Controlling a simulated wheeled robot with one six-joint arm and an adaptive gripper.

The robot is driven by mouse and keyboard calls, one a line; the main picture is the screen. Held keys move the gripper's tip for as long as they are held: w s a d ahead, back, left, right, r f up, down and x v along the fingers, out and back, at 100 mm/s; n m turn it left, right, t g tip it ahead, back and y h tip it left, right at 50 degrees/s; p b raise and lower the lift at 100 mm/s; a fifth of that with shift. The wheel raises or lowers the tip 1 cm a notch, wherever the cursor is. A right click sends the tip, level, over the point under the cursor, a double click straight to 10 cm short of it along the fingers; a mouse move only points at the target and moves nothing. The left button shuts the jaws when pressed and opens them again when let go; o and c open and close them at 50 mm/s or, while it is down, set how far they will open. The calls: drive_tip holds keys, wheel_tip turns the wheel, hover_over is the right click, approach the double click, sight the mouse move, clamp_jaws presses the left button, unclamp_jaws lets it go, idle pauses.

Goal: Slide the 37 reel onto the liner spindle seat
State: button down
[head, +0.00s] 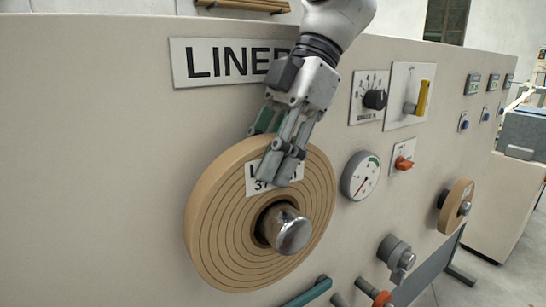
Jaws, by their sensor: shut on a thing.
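The tan reel (225,225), with concentric rings on its face, is upright in front of the panel. Its white label (290,177) shows an "L" and part of a number starting with 3; the fingers cover the rest. The liner spindle (290,232), a shiny round metal end, sticks out through the reel's centre hole, so the reel is around it. I cannot tell how close the reel's back is to the panel. My gripper (278,170) comes from above and is shut on the reel's upper rim, fingers across the label. The seat behind the reel is hidden.
A "LINER" sign (225,62) is above, partly covered by my arm. A gauge (361,176), a dial (374,99), a yellow-handled switch (421,98) and a red knob (403,163) are to the right. A smaller reel (454,205) is farther right. Fittings protrude below.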

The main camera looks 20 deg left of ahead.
drive_tip(key=c, duration=0.9)
unclamp_jaws()
drive_tip(key=shift+c, duration=0.2)
drive_tip(key=v, duration=1.1)
drive_tip(key=shift+w+r, duration=0.2)
drive_tip(key=shift+r, duration=0.1)
drive_tip(key=w+d+f+m+t, duration=0.25)
drive_tip(key=d+m, duration=0.25)
drive_tip(key=d, duration=0.4)
drive_tip(key=w+d+f+m+t, duration=0.1)
drive_tip(key=w+d+f+m, duration=0.3)
drive_tip(key=d, duration=0.5)
drive_tip(key=w+d+f+m+t, duration=0.2)
drive_tip(key=d+m, duration=0.5)
drive_tip(key=d, duration=0.2)
drive_tip(key=s+d+f+m+t+h, duration=0.1)
drive_tip(key=s+d+f+m, duration=0.3)
drive_tip(key=d, duration=0.5)
drive_tip(key=s+d+f+m+t+h, duration=0.2)
drive_tip(key=s+d+f+m, duration=0.2)
drive_tip(key=d+f+m, duration=0.3)
drive_tip(key=d+m, duration=0.1)
drive_tip(key=d, duration=0.1)
drive_tip(key=shift+d+f+h, duration=0.25)
drive_tip(key=shift+d+h, duration=0.15)
drive_tip(key=shift+t, duration=0.25)
